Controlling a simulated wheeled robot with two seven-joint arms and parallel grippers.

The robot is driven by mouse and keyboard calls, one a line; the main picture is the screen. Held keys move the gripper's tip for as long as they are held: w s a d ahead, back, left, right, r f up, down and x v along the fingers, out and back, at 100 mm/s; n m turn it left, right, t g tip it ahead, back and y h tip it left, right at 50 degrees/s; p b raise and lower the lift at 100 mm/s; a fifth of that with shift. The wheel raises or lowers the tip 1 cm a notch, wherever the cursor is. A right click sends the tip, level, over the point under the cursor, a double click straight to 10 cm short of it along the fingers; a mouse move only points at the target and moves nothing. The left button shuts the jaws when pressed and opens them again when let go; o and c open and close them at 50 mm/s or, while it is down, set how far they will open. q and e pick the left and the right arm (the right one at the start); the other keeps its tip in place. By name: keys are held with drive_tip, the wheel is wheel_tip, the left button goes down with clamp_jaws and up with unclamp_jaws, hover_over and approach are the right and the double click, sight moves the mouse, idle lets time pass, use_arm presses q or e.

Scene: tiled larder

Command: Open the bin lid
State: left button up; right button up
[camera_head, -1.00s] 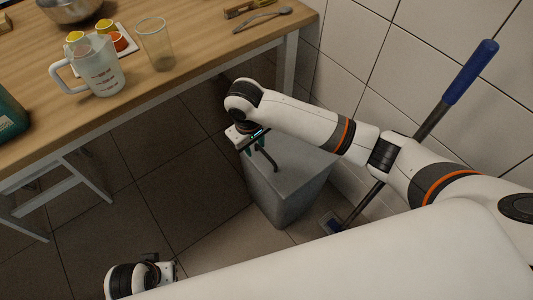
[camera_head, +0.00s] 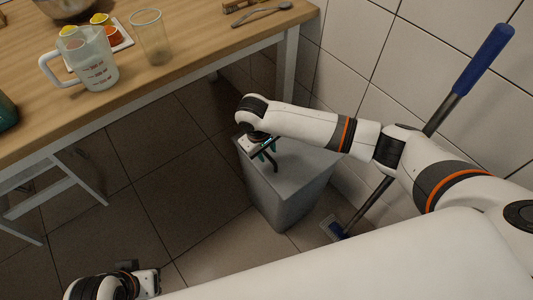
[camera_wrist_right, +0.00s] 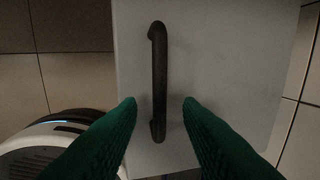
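The grey bin (camera_head: 283,200) stands on the floor between the table and the tiled wall, its lid (camera_head: 305,163) closed. In the right wrist view the pale lid (camera_wrist_right: 225,60) fills the middle, with a dark bar handle (camera_wrist_right: 159,75) running up and down the picture. My right gripper (camera_head: 267,148) is over the lid at the handle. Its green fingers (camera_wrist_right: 159,104) are open, one on each side of the handle's lower part, with gaps visible on both sides. My left gripper (camera_head: 148,282) is at the lower left, away from the bin; its fingers are not clear.
A wooden table (camera_head: 180,85) at upper left bears a measuring jug (camera_head: 92,62), a clear glass (camera_head: 152,40) and a tray of small cups. A blue-handled tool (camera_head: 480,62) leans by the wall right of the bin. Dark floor left of the bin is free.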

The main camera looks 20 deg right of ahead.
drive_tip(key=shift+d+f, duration=0.1)
drive_tip(key=shift+f, duration=0.35)
drive_tip(key=shift+c, duration=0.2)
clamp_jaws()
drive_tip(key=shift+r, duration=0.15)
